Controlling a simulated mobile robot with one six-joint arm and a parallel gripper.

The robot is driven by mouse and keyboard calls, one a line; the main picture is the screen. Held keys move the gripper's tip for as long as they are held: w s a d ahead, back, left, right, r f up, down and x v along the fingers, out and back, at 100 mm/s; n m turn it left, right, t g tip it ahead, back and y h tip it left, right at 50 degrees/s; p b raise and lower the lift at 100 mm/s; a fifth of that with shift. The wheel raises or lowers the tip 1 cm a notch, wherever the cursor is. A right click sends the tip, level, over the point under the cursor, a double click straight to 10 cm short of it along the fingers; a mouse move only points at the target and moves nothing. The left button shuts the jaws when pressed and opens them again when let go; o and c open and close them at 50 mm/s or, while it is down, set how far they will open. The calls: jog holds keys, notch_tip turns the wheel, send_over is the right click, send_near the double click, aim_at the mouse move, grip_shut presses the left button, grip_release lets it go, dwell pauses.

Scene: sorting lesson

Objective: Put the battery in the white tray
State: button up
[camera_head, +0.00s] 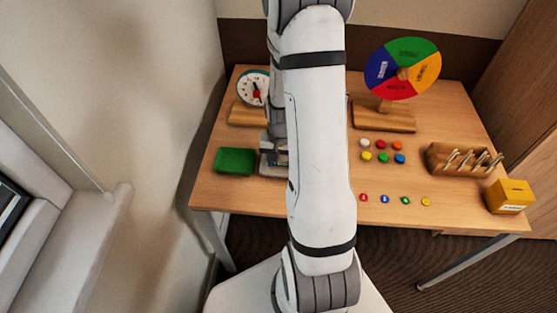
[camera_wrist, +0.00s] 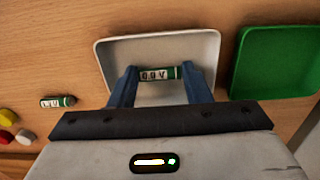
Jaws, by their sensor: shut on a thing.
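A green and white battery (camera_wrist: 158,74) is between the fingertips of my gripper (camera_wrist: 159,72) in the wrist view. The gripper is shut on it, with a blue finger at each end. The white tray (camera_wrist: 205,42) lies behind the battery, which shows inside the tray's outline. I cannot tell whether the battery touches the tray floor. A second, similar battery (camera_wrist: 58,101) lies on the table left of the tray. In the head view my arm hides most of the white tray (camera_head: 268,170).
A green tray (camera_wrist: 280,60) stands just right of the white tray; it also shows in the head view (camera_head: 235,161). Several coloured buttons (camera_head: 381,145), a colour wheel (camera_head: 402,68), a clock (camera_head: 253,88), a wooden peg block (camera_head: 464,160) and a yellow box (camera_head: 510,196) stand on the table.

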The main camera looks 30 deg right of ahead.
aim_at(280, 164)
jog(key=shift+f, duration=0.15)
jog(key=o, duration=1)
jog(key=shift+c, duration=0.2)
notch_tip(280, 164, up, 11)
jog(key=s+a+r+n+t, duration=0.2)
jog(key=s+a+r+n, duration=0.4)
jog(key=s+a+r, duration=0.6)
notch_tip(280, 164, up, 3)
jog(key=shift+a+f+n+t+p, duration=0.15)
jog(key=shift+a+n+t+p, duration=0.15)
jog(key=shift+n+p, duration=0.1)
